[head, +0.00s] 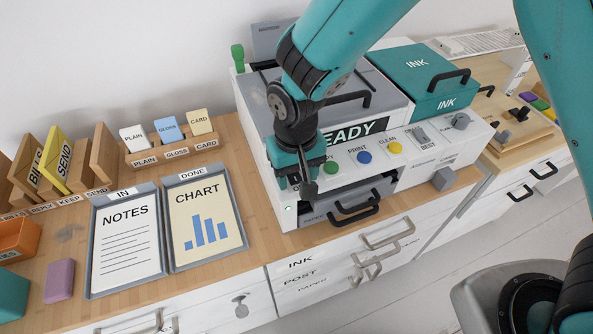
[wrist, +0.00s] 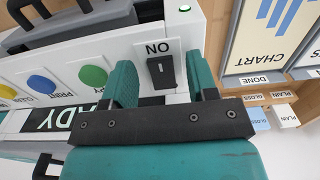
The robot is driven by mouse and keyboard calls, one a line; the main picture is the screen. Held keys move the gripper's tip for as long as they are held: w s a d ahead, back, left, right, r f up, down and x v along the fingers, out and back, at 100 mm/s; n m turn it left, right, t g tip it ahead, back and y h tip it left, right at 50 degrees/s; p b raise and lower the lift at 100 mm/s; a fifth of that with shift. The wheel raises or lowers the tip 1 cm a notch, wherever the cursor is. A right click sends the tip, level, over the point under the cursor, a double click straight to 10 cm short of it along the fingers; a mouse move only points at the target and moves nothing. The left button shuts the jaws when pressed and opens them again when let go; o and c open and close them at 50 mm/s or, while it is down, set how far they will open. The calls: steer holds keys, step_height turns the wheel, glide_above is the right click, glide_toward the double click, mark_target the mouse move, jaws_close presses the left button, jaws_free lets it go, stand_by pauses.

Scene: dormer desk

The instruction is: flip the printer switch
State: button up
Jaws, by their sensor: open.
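The printer (head: 350,170) is a white box on the desk with a display reading READY. In the wrist view, its black switch (wrist: 160,72) stands on the white front panel beside a label (wrist: 157,48) that reads ON upside down. My gripper (wrist: 162,76) is open, with one teal finger on each side of the switch and visible space between them. I cannot tell how close the fingertips are to the panel. In the head view, my gripper (head: 294,178) is at the panel's left end and hides the switch. A small green light (head: 289,209) glows below it.
Green, blue (head: 364,157) and yellow (head: 395,147) buttons sit right of my gripper. A black-handled drawer (head: 345,205) is below. The DONE tray (head: 205,217) with a chart and the IN tray (head: 127,240) lie to the left. A teal INK box (head: 415,80) is at the right.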

steer(key=c, duration=0.9)
steer(key=shift+w+r+p, duration=0.1)
steer(key=shift+r+p, duration=0.1)
steer(key=shift+p, duration=0.4)
steer(key=shift+f+g+p, duration=0.1)
steer(key=shift+g+p, duration=0.3)
steer(key=shift+g, duration=0.2)
steer(key=o, duration=0.9)
